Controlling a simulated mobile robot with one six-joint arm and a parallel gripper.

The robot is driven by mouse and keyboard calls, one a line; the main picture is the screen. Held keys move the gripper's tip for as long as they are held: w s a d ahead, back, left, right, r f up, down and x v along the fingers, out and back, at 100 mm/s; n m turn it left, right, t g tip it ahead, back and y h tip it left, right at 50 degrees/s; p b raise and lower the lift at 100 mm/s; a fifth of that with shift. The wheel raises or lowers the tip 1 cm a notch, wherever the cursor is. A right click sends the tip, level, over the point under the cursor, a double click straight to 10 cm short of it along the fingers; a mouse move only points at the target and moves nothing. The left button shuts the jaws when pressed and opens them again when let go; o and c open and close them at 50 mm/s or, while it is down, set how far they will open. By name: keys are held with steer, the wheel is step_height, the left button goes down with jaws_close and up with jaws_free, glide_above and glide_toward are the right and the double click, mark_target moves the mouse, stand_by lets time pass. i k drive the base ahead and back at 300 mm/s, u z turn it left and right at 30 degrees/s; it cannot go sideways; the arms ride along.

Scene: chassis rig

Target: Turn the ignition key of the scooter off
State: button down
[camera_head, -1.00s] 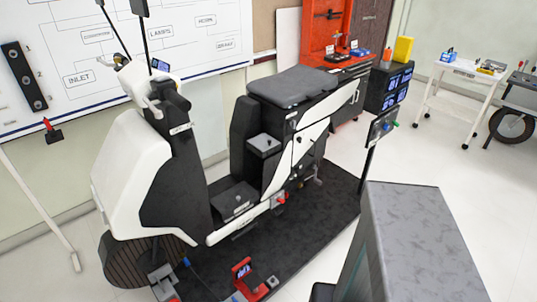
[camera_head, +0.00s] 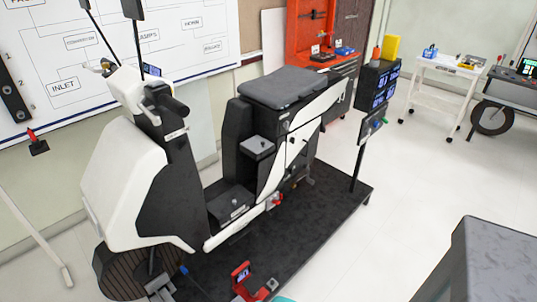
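The white and black scooter (camera_head: 125,185) stands upright on a black platform, its front toward the left. Its handlebar (camera_head: 150,95) and the dark front column (camera_head: 170,170) below it show at the upper left. A small pale label or fitting sits high on that column. I cannot make out the ignition key or its position at this size. My gripper is not in view.
The black platform (camera_head: 325,200) carries a red clamp-like piece (camera_head: 242,275) near its front edge. A display stand (camera_head: 370,127) rises at its right. A grey block (camera_head: 490,265) fills the lower right corner. Pale floor (camera_head: 425,170) is clear to the right.

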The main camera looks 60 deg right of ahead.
mark_target(182, 145)
steer(key=u, duration=0.15)
steer(key=k, duration=0.15)
steer(key=z, duration=1.95)
steer(key=k, duration=0.95)
steer(key=u, duration=0.1)
steer(key=i, duration=0.75)
